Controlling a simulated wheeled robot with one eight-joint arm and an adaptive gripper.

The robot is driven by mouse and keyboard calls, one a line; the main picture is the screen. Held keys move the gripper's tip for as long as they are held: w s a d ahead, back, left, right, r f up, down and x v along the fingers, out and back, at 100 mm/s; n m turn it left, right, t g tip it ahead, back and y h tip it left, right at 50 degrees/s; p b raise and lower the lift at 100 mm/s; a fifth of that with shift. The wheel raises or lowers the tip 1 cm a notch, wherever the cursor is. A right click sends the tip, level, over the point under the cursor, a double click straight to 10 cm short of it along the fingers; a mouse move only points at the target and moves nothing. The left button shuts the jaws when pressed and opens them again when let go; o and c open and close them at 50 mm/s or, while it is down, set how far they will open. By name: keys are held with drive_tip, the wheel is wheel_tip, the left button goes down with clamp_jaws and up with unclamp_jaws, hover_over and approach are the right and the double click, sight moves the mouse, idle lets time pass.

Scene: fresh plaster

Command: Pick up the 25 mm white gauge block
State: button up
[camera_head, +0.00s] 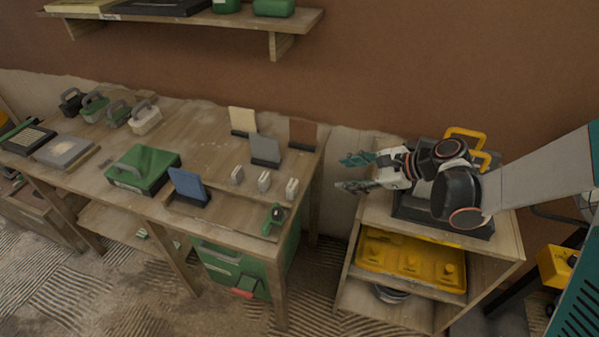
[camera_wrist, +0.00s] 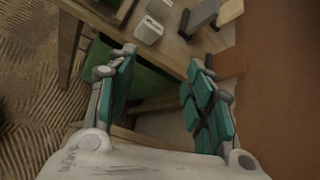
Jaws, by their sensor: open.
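Three small pale blocks stand in a row near the right end of the workbench: a left one (camera_head: 237,175), a middle one (camera_head: 264,182) and a right one (camera_head: 291,190). Their markings are too small to read, so I cannot tell which is the 25 mm white gauge block. My gripper (camera_head: 354,174) is open and empty, right of the bench and apart from the blocks, its teal fingers pointing left towards it. In the wrist view, the open fingers (camera_wrist: 162,60) frame the bench edge, with a pale block (camera_wrist: 148,30) beyond them.
Upright sample panels, cream (camera_head: 242,120), grey (camera_head: 265,150), brown (camera_head: 302,133) and blue (camera_head: 188,186), stand around the blocks. A green-handled tool (camera_head: 273,218) lies at the front edge. A gap separates the bench from the wooden cart (camera_head: 505,240). A shelf (camera_head: 200,17) hangs above.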

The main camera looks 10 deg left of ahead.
sight(296, 185)
drive_tip(key=a+f+m+y, duration=0.1)
drive_tip(key=a+f, duration=0.2)
drive_tip(key=a+f+m+g+y+b, duration=0.1)
drive_tip(key=a+f, duration=0.2)
drive_tip(key=a, duration=0.1)
drive_tip(key=w+a+f+m+y, duration=0.1)
drive_tip(key=a+f, duration=0.2)
drive_tip(key=shift+a+m+g+y, duration=0.25)
drive_tip(key=shift+m+g+y, duration=0.15)
drive_tip(key=shift+b+x, duration=1.45)
drive_tip(key=shift+x, duration=1.5)
drive_tip(key=shift+w+r, duration=0.15)
drive_tip(key=shift+r, duration=0.15)
drive_tip(key=c, duration=0.8)
